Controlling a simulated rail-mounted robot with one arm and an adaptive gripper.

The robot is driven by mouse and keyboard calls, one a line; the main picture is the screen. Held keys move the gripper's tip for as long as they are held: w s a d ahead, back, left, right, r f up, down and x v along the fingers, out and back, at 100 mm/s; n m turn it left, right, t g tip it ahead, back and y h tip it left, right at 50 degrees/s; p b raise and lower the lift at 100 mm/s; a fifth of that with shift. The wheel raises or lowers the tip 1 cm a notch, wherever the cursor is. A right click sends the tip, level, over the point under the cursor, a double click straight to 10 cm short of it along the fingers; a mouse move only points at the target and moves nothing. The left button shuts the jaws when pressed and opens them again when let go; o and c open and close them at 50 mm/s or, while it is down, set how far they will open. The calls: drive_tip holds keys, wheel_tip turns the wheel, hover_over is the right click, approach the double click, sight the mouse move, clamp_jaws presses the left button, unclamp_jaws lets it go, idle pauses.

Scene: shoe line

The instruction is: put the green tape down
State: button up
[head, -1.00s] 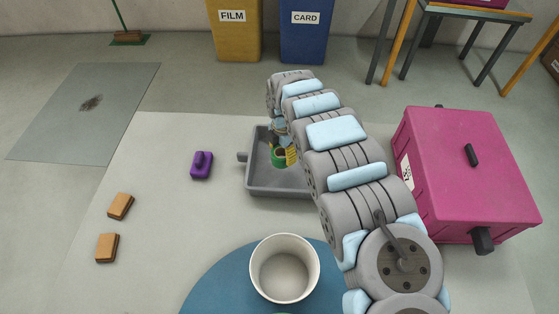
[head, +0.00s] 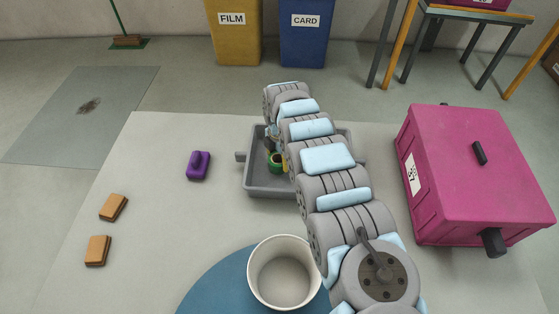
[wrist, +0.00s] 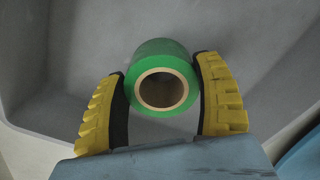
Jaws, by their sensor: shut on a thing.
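The green tape (wrist: 161,58) is a roll with a brown core. In the wrist view it sits between the two yellow, black-padded fingers of my gripper (wrist: 162,95), which are shut on it. The grey walls of a tray (wrist: 35,50) surround it in that view. In the head view the green tape (head: 275,167) shows inside or over the grey tray (head: 262,192), partly hidden by my gripper (head: 279,160) and arm. I cannot tell whether the tape touches the tray floor.
A purple object (head: 198,165) lies left of the tray, with two brown blocks (head: 113,207) (head: 97,250) further left. A white cup (head: 284,272) stands in front on a blue round surface (head: 215,285). A magenta case (head: 470,180) stands at right. The table between the blocks and tray is mostly clear.

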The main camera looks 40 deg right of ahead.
drive_tip(key=shift+w+r, duration=0.1)
drive_tip(key=shift+r, duration=0.05)
drive_tip(key=o, duration=1.2)
wheel_tip(320, 180, up, 12)
drive_tip(key=p, duration=0.5)
drive_tip(key=shift+p, duration=0.4)
